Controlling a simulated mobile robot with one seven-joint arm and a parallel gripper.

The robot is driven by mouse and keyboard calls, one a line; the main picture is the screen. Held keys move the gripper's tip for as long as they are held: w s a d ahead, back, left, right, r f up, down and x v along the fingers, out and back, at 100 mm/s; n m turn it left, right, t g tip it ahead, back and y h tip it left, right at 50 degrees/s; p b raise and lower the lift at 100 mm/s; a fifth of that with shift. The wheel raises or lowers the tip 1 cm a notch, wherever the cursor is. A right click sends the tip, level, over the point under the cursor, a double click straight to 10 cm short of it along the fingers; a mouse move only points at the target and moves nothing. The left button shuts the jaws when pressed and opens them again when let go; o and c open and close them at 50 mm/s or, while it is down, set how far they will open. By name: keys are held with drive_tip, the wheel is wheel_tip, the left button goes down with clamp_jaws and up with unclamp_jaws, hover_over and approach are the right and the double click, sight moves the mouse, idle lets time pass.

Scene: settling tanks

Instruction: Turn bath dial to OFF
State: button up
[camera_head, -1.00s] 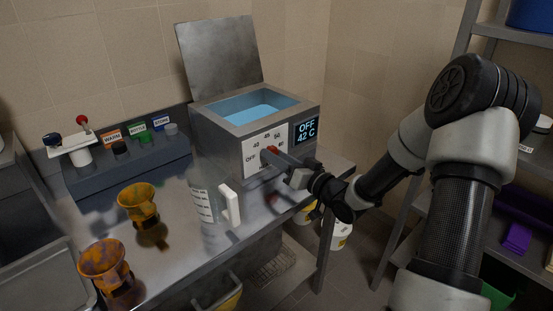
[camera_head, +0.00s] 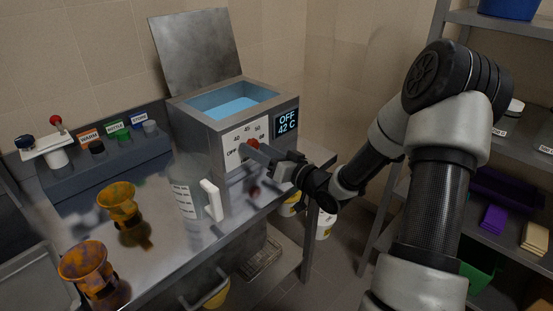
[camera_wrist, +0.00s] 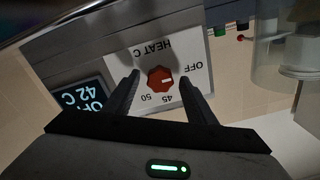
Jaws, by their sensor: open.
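The bath (camera_head: 190,112) is a grey metal box with an open lid and blue water. Its white dial plate (camera_wrist: 190,45) reads HEAT C, OFF, 45 and 50, upside down in the wrist view. The red dial (camera_wrist: 160,79) has a white mark pointing right, toward the OFF side; the 40 label is hidden there, seemingly behind a finger. The display (camera_head: 286,123) reads OFF, 42 C. My gripper (camera_wrist: 159,77) is open, with one finger on each side of the dial; I cannot tell whether they touch it. The head view shows it at the bath's front.
A measuring jug (camera_head: 187,197) with a white handle stands left of my gripper on the metal bench (camera_head: 165,245). Two orange cups (camera_head: 118,200) stand further left. A rack with coloured labels (camera_head: 110,160) is behind them. Shelving (camera_head: 490,175) stands at right.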

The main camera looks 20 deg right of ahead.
drive_tip(key=p+v, duration=0.2)
drive_tip(key=v, duration=1.5)
drive_tip(key=shift+p, duration=0.4)
